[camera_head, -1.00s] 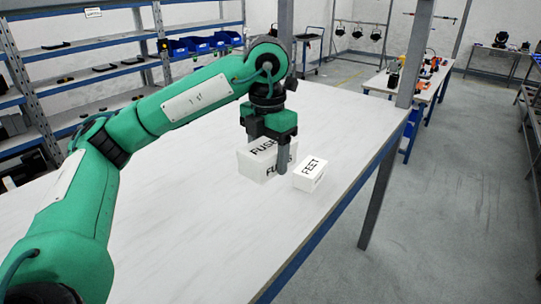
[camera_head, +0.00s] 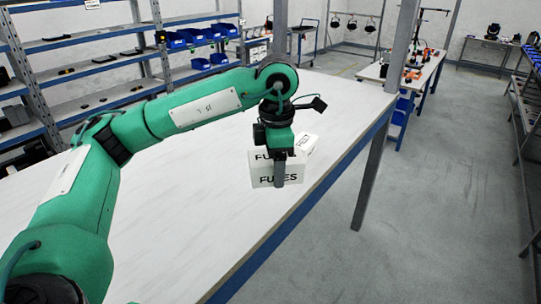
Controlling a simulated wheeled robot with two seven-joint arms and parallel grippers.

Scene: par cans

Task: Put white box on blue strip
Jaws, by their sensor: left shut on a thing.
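A white box marked FUSES (camera_head: 262,174) is above or on the white table (camera_head: 165,215), near its right side. My left gripper (camera_head: 280,173) points down and is shut on this box, one finger in front of its near face. I cannot tell if the box touches the table. A blue strip (camera_head: 272,236) runs along the table's right edge, to the right of the held box. My right gripper is not in view.
A grey post (camera_head: 382,140) rises at the table's right edge. Shelves with blue bins (camera_head: 180,40) stand behind the table. The left part of the tabletop and the floor on the right are clear.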

